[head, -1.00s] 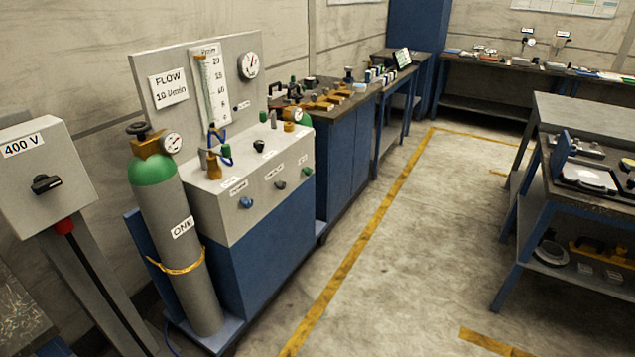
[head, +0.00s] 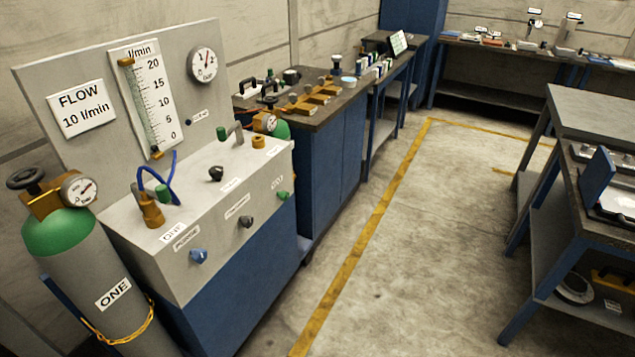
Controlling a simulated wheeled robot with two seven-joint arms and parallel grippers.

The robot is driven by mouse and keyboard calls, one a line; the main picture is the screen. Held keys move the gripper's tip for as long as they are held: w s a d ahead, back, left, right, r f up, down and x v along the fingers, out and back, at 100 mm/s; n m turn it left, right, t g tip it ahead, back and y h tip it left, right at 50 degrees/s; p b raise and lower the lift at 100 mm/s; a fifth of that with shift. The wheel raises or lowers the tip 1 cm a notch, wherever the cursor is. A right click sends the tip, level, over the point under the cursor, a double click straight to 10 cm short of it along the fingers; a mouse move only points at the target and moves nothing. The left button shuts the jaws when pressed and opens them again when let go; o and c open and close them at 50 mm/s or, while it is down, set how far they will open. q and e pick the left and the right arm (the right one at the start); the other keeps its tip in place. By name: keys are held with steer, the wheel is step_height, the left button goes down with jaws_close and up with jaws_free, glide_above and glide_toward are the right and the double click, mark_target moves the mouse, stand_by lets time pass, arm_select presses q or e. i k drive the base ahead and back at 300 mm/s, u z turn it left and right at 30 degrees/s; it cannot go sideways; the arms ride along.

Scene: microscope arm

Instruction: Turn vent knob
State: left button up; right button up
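A grey control panel cabinet (head: 225,215) with a blue base stands at the left in the head view. Its front face has a blue knob (head: 198,256), a dark knob (head: 246,221) and a green knob (head: 283,195), each near a small label. A black knob (head: 216,173) sits on its top. The small labels are too blurred for me to tell which knob is the vent. Neither of my grippers is in view.
A grey gas cylinder (head: 75,270) with a green shoulder, marked ONE, stands chained at the cabinet's left. A flow tube (head: 150,95) and a gauge (head: 204,64) are on the backboard. Open floor (head: 420,250) lies to the right, before another bench (head: 590,120).

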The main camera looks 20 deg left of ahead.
mark_target(284, 196)
steer(key=u, duration=0.5)
steer(key=i, duration=0.9)
steer(key=u, duration=0.9)
